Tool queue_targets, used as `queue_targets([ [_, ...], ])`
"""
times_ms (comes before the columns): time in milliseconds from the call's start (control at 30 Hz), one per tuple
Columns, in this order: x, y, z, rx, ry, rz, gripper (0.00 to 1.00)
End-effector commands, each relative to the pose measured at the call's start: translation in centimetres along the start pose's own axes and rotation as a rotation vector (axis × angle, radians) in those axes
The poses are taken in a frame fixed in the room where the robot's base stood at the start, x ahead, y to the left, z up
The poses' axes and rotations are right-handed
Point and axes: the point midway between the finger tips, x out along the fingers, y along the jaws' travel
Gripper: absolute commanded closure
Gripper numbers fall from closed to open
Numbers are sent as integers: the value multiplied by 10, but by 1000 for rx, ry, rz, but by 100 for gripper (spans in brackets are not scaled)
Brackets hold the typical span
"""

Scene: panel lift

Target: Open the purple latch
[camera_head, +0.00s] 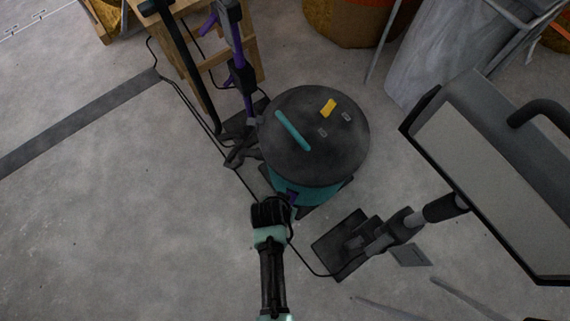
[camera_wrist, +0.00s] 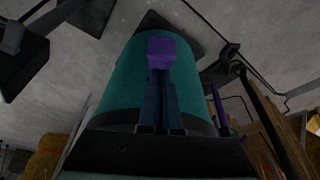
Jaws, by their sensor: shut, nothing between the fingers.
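The purple latch (camera_head: 293,196) is on the near side of a teal canister (camera_head: 290,183) with a round dark lid (camera_head: 322,150). In the wrist view the purple latch (camera_wrist: 174,50) shows against the teal wall, just beyond my fingertips. My gripper (camera_head: 288,202) is low beside the canister, close to the latch. In the wrist view my gripper (camera_wrist: 161,72) has its two dark fingers together, pointing at the latch with nothing held. Whether the fingertips touch the latch cannot be told. The latch's lower part is partly hidden by the fingers.
The lid carries a teal handle bar (camera_head: 293,130) and a yellow piece (camera_head: 328,108). A purple stick vacuum (camera_head: 238,60) stands behind left. A work light (camera_head: 500,170) stands at right, a dark floor head (camera_head: 345,240) in front. Open floor (camera_head: 120,230) lies left.

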Motion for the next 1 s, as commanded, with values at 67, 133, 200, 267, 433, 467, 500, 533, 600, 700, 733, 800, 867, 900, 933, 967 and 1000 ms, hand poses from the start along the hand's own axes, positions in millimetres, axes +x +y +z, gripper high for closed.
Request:
queue_targets([
  [67,5,0,8,-3,52,0,100],
  [133,6,-1,12,-3,90,-3,100],
  [200,9,-1,16,-2,108,-5,100],
  [267,10,-1,18,-2,110,-5,100],
  [433,11,-1,19,-1,109,-5,100],
  [467,11,-1,20,-1,108,-5,100],
  [500,11,-1,20,-1,108,-5,100],
  [533,11,-1,20,-1,107,-5,100],
  [600,12,-1,20,-1,107,-5,100],
  [700,10,-1,20,-1,106,-4,100],
  [733,10,-1,20,-1,105,-4,100],
  [800,7,-1,19,-2,105,-4,100],
  [867,4,-1,18,-2,106,-4,100],
  [900,2,-1,17,-1,106,-4,100],
  [933,0,-1,16,-1,106,-4,100],
  [967,-1,-1,16,-2,106,-4,100],
  [1000,-3,-1,15,-1,106,-4,100],
])
